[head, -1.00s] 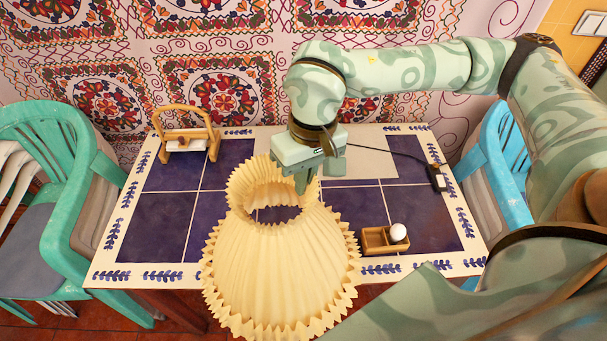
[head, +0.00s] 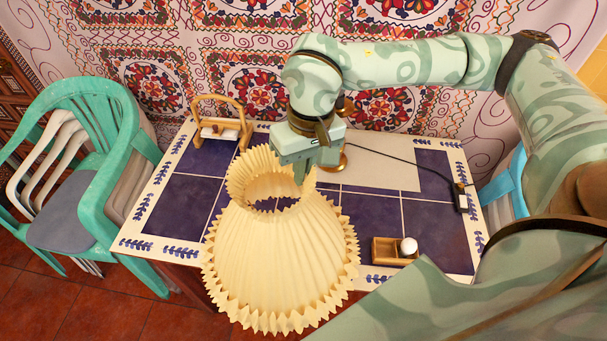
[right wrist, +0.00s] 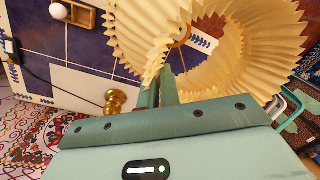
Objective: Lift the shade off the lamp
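The cream pleated lampshade (head: 285,255) hangs in front of the table's near edge in the head view. My right gripper (head: 302,175) is at its narrow top rim. The right wrist view shows the gripper's fingers (right wrist: 160,92) shut on the rim of the shade (right wrist: 215,60). The brass lamp base (head: 338,160) stands on the table behind the gripper, apart from the shade and partly hidden. Its brass part also shows in the right wrist view (right wrist: 115,101). My left gripper is not in view.
On the blue-tiled table (head: 440,210) are a wooden stand (head: 222,125), a small wooden box (head: 385,252) with a white ball-shaped thing (head: 409,246), and a cord with a dark block (head: 462,197). Green chairs (head: 90,170) stand left, a blue chair (head: 508,185) right.

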